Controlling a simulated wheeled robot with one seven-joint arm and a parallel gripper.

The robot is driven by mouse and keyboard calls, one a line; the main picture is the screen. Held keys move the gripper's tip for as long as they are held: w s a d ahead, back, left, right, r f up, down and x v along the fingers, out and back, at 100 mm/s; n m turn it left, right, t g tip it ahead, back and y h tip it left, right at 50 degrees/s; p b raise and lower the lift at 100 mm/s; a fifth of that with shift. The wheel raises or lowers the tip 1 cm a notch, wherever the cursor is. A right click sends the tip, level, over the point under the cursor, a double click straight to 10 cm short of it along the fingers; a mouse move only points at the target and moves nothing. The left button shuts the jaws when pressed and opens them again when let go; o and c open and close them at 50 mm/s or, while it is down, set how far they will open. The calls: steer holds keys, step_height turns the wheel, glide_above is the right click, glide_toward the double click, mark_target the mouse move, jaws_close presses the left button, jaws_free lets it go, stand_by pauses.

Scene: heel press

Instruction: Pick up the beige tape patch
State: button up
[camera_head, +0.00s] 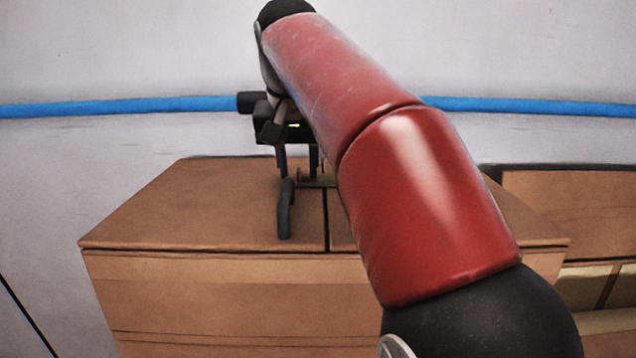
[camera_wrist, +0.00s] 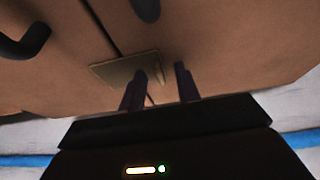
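The beige tape patch (camera_wrist: 112,70) is a flat, dull yellowish piece on top of the brown cardboard box, across the dark seam. In the head view the patch (camera_head: 322,181) shows only in part, behind my gripper and arm. My gripper (camera_head: 298,172) points down over the box top. In the wrist view its two dark fingers (camera_wrist: 161,71) stand apart with nothing seen between them but the box surface and the patch's edge. One finger overlaps the patch in the picture; the other appears beside it. I cannot tell whether they touch it.
The cardboard box (camera_head: 200,215) has a seam along its top. A dark curved hook-like piece (camera_head: 286,212) stands in front of my gripper, also seen in the wrist view (camera_wrist: 28,42). A dark rounded piece (camera_wrist: 147,9) is nearby. Another brown box (camera_head: 580,205) stands at right.

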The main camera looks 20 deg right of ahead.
jaws_close()
steer(key=shift+r, duration=0.2)
step_height(320, 180, up, 8)
steer(key=p, duration=0.4)
steer(key=shift+w+f, duration=0.1)
steer(key=shift+f, duration=0.05)
steer(key=shift+r+b, duration=0.3)
steer(key=shift+r, duration=0.7)
